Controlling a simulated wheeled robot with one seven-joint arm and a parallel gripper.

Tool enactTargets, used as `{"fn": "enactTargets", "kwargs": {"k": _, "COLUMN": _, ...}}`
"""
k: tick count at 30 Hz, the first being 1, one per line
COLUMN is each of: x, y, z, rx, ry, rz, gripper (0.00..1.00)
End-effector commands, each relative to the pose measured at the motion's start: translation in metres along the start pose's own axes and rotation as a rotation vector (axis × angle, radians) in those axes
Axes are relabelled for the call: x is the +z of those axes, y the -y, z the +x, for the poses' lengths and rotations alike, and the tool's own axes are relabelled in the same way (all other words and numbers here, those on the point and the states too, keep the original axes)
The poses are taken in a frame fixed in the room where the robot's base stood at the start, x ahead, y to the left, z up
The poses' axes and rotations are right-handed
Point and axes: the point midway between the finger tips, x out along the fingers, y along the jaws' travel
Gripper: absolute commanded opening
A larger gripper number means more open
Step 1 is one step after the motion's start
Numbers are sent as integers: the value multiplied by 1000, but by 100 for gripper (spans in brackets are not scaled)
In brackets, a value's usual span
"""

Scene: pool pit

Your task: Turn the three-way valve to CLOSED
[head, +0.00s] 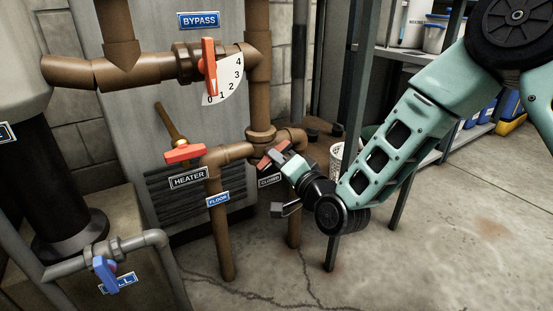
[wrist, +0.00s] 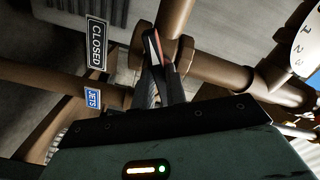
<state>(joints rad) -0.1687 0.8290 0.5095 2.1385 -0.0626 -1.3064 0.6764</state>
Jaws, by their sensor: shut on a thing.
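The three-way valve's red handle (head: 272,154) sits on the brown pipework at the middle of the head view, slanting from lower left to upper right. My gripper (head: 283,158) reaches it from the right and is shut on it. In the wrist view the handle (wrist: 156,48) shows as a red edge with a pale mark, between my dark fingers (wrist: 164,88). The fingers hide much of it, and I cannot tell its exact setting. The CLOSED label (head: 269,180) is just below the handle; it also shows in the wrist view (wrist: 96,43).
Left of my gripper are another red handle (head: 184,153), the HEATER label (head: 188,178) and the FLOOR label (head: 218,199). A BYPASS valve with a red handle (head: 209,66) is above. A JETS label (wrist: 93,98) is close by.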

Motion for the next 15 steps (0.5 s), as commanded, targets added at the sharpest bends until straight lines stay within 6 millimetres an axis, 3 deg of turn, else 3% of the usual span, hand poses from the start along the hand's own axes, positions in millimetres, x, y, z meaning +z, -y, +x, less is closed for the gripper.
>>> {"fn": "enactTargets", "kwargs": {"k": 15, "x": 2, "y": -1, "z": 0, "rx": -1, "ry": 1, "rz": -905, "gripper": 0}}
